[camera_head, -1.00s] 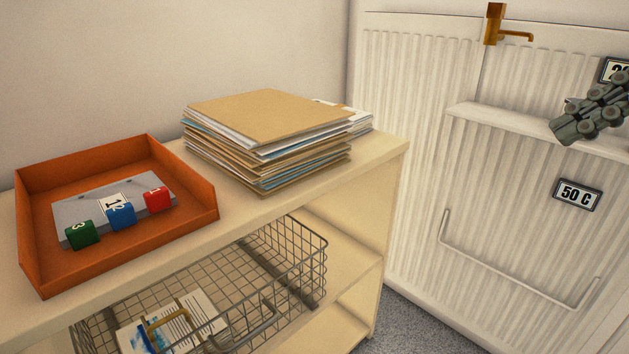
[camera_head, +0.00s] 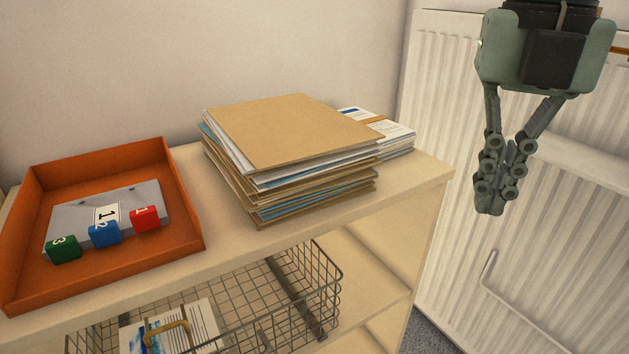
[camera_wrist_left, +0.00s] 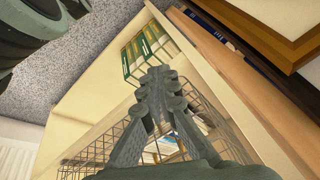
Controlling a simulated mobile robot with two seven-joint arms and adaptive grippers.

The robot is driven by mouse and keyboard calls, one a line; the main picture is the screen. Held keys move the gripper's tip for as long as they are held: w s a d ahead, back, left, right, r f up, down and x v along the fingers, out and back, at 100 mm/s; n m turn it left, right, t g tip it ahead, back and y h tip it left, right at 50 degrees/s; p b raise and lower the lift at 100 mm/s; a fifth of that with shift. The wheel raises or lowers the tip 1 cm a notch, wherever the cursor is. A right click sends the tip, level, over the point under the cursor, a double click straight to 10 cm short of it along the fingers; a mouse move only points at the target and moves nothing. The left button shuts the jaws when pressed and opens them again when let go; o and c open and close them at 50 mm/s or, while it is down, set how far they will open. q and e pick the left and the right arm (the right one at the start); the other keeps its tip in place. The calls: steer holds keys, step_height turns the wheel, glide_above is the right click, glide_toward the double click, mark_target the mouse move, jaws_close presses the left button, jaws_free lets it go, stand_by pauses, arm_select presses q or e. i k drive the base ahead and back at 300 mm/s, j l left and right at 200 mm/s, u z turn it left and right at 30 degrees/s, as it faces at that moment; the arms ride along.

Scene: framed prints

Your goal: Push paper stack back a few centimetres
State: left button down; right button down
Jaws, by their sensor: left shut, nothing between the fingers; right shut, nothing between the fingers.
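The paper stack (camera_head: 290,150) is a tall, uneven pile of brown folders and white and blue sheets. It lies on the shelf top (camera_head: 415,184) near the right end in the head view. My right gripper (camera_head: 490,208) is shut and empty. It hangs pointing down to the right of the shelf end in the picture, apart from the stack. My left gripper (camera_wrist_left: 157,78) shows in the left wrist view, shut and empty, with the wire basket behind it. It is not in the head view.
An orange tray (camera_head: 185,195) with a grey plate and coloured numbered blocks stands left of the stack. A smaller banded paper bundle (camera_head: 392,139) lies behind the stack. A wire basket (camera_head: 325,290) sits on the shelf below. White ribbed panels (camera_head: 445,120) stand at right.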

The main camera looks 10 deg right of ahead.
mark_target(287, 157)
steer(key=l+u, duration=1.1)
steer(key=u, duration=0.2)
steer(key=l+u, duration=0.45)
steer(key=k+j, duration=0.05)
steer(key=j, duration=0.05)
